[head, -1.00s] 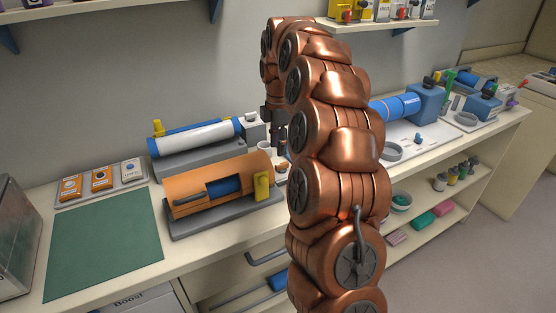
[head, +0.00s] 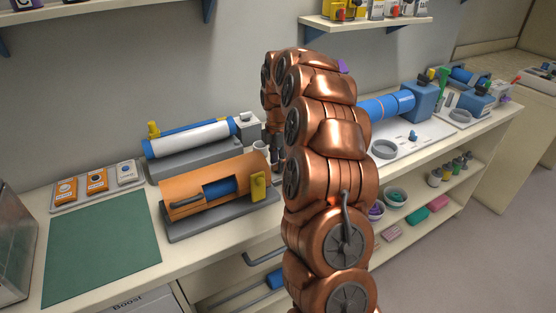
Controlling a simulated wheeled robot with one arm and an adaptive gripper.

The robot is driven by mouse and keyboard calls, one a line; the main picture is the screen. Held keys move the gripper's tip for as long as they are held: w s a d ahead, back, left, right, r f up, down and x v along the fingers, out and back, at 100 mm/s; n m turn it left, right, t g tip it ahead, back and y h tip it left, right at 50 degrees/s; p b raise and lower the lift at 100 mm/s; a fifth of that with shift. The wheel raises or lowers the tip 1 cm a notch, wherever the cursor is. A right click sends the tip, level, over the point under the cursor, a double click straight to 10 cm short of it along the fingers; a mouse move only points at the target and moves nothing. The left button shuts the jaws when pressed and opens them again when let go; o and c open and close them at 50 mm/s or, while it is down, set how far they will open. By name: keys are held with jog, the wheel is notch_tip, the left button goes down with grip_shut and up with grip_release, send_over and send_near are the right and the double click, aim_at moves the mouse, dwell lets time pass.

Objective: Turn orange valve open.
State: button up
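An orange cylinder housing (head: 190,187) lies on a grey base on the bench, with a blue core in its cutout. A grey lever (head: 183,203) is on its front left and a yellow block (head: 258,186) at its right end. I cannot tell which part, if any, is the orange valve. Two orange panels with round knobs, a left one (head: 65,192) and a middle one (head: 95,181), sit on a tray at the left. My gripper (head: 276,160) points down just right of the orange housing, mostly hidden behind my copper arm; its fingers cannot be made out.
A white-and-blue cylinder (head: 190,138) lies behind the orange housing. A green mat (head: 103,245) is clear at the left. A blue pump-like unit (head: 388,105) stands right of my arm. A wall shelf (head: 365,24) hangs above; bowls and bottles fill the lower shelf.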

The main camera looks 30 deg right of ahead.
jog(key=shift+f, duration=0.3)
jog(key=shift+c, duration=0.3)
grip_shut()
